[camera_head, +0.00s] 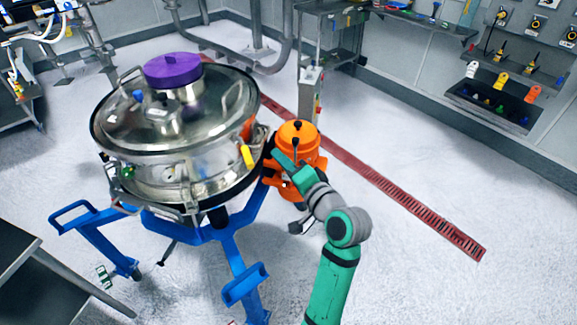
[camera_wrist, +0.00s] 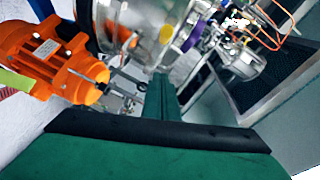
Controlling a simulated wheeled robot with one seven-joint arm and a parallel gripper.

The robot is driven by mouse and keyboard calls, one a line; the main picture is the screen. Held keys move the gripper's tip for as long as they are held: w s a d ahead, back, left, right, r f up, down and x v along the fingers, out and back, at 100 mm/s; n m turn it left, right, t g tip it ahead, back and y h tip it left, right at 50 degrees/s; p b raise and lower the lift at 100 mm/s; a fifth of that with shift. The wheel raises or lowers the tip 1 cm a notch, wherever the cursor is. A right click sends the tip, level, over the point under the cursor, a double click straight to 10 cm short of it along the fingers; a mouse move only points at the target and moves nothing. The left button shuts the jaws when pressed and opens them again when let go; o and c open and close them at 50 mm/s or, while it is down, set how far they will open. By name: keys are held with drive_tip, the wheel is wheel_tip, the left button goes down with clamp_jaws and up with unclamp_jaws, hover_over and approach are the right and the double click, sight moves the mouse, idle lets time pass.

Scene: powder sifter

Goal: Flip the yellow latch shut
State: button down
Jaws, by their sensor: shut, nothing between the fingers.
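The yellow latch (camera_head: 247,157) is on the right side of the steel sifter drum (camera_head: 145,170), just below its rim. A rounded yellow piece, which looks like the latch, also shows in the wrist view (camera_wrist: 166,34) against the steel, beyond my fingers. My gripper (camera_head: 278,157) is just right of the latch and appears apart from it, in front of the orange motor. In the wrist view its green fingers (camera_wrist: 161,90) are together with nothing between them. I cannot tell how far the latch is turned.
The orange motor (camera_head: 298,135) stands close behind my gripper and fills the left of the wrist view (camera_wrist: 45,65). A purple cap (camera_head: 173,70) tops the drum, with an orange piece (camera_head: 248,127) above the latch. Blue legs (camera_head: 235,260) support it. Open floor lies right.

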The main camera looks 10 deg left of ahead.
sight(244, 150)
drive_tip(key=a+f, duration=0.1)
drive_tip(key=a, duration=0.4)
drive_tip(key=shift+w+a+f, duration=0.35)
drive_tip(key=shift+f, duration=0.05)
